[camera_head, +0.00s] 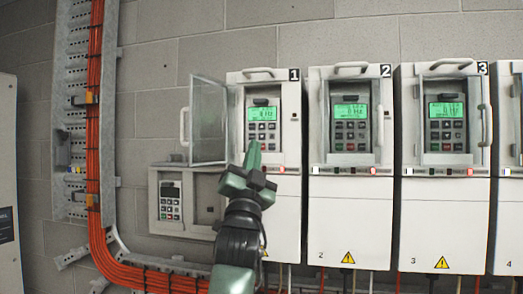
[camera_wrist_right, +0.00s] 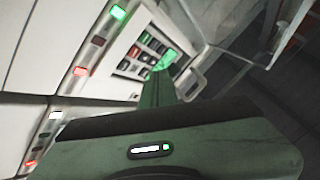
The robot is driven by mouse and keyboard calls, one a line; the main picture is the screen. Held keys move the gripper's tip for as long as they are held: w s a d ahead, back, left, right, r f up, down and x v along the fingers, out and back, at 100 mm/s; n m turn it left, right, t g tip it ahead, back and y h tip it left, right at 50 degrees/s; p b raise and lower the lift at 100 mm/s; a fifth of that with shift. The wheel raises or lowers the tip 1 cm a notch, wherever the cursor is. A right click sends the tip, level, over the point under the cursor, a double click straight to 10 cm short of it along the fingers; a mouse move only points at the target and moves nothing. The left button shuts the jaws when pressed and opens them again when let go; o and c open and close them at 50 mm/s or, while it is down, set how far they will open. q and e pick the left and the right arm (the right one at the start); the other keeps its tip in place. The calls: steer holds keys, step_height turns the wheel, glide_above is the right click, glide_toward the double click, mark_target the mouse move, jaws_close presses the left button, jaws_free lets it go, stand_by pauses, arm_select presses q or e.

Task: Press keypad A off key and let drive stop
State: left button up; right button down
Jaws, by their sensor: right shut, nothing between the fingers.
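Drive 1 (camera_head: 272,215) is a white cabinet with its clear cover (camera_head: 208,120) swung open to the left. Its keypad (camera_head: 262,115) has a lit green display and rows of small keys. No letter A is readable on it. My right gripper (camera_head: 254,150) is shut and empty, its fingertips at the lower edge of this keypad. In the right wrist view the closed fingers (camera_wrist_right: 158,82) reach up over the keypad (camera_wrist_right: 138,50) and hide part of it. I cannot tell whether they touch a key. My left gripper is out of view.
Drive 2 (camera_head: 350,220) and drive 3 (camera_head: 443,220) stand to the right with lit displays. A small box with a keypad (camera_head: 170,201) hangs lower left. Orange cables (camera_head: 96,200) run down a metal tray. A red lamp (camera_head: 282,169) is lit on drive 1.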

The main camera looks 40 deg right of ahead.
steer(key=shift+s+a, duration=0.65)
steer(key=shift+a, duration=0.1)
stand_by(1.0)
